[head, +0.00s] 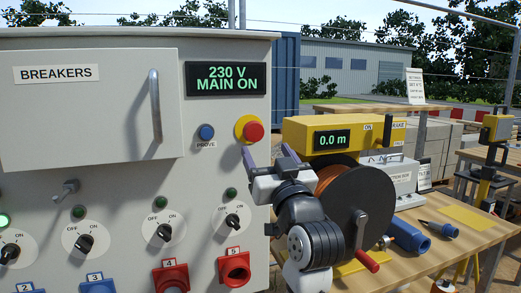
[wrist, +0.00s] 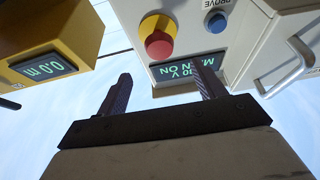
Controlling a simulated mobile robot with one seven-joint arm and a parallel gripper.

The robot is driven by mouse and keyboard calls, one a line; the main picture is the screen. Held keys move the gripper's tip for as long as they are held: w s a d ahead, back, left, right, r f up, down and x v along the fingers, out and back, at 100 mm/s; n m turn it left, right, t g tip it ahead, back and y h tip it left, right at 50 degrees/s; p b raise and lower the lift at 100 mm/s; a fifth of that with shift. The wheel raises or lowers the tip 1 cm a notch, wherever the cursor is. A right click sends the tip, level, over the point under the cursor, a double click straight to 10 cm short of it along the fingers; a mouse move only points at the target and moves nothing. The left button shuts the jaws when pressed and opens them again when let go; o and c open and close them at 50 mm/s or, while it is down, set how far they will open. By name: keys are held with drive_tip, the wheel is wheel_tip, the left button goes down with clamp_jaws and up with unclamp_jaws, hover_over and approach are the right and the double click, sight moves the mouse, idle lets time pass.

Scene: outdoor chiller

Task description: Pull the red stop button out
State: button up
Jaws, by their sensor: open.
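The red stop button (head: 253,131) sits on a yellow round base (head: 241,123) on the right side of the grey panel's front, below the display. In the wrist view the button (wrist: 158,44) shows upside down, beyond the fingertips and between their lines. My gripper (head: 268,153) is open and empty, just below and to the right of the button in the head view. In the wrist view my gripper's two fingers (wrist: 164,80) stand apart with nothing between them. No contact with the button shows.
The grey panel (head: 110,170) carries a blue PROVE button (head: 207,132), a display (head: 226,79) reading "230 V MAIN ON", a breakers door with a handle (head: 155,105), and several rotary switches and sockets. A cable reel (head: 350,210) and yellow meter box (head: 300,131) stand right of my arm.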

drive_tip(key=b+v, duration=0.1)
drive_tip(key=v, duration=0.6)
